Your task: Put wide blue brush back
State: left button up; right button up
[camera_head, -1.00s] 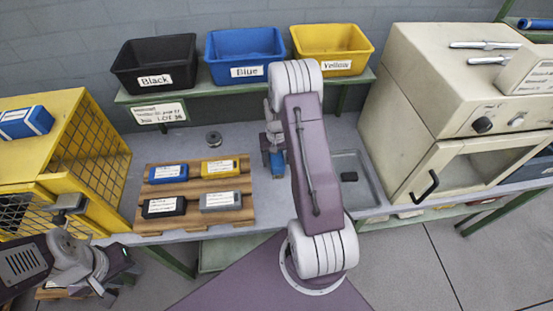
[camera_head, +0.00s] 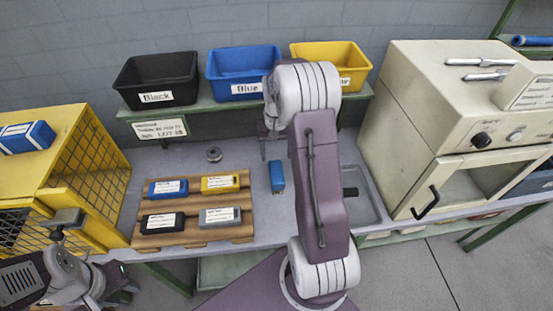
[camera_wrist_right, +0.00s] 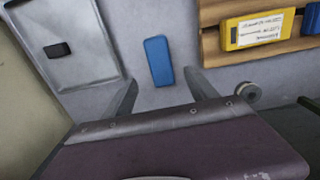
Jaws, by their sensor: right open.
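A plain blue oblong item (camera_head: 277,177), possibly the wide blue brush, lies on the grey table right of the wooden rack (camera_head: 246,232). It also shows in the right wrist view (camera_wrist_right: 159,61), lying free ahead of the fingers. Bristles cannot be made out. My right gripper (camera_head: 268,148) is open and empty, apart from the item; its spread fingers show in the wrist view (camera_wrist_right: 160,92). My arm hides part of it in the head view. My left gripper (camera_head: 118,288) is low at the left, its jaws unclear.
The rack holds labelled blue (camera_head: 168,188), yellow (camera_head: 220,183), black (camera_head: 162,223) and grey (camera_head: 220,217) blocks. Black (camera_head: 157,80), blue (camera_head: 243,73) and yellow (camera_head: 335,62) bins stand behind. A yellow cage (camera_head: 85,175) is left, a beige oven (camera_head: 440,100) right, a metal tray (camera_head: 368,205) beside my arm.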

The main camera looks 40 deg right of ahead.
jog(key=s+a+n, duration=0.2)
jog(key=s+a, duration=0.4)
jog(key=a, duration=0.2)
jog(key=s+a+n+t, duration=0.1)
jog(key=s+a+n, duration=0.2)
jog(key=s+a, duration=0.4)
jog(key=shift+a+n, duration=0.3)
jog(key=shift+a, duration=0.95)
jog(key=shift+s+r, duration=0.1)
jog(key=shift+s, duration=0.1)
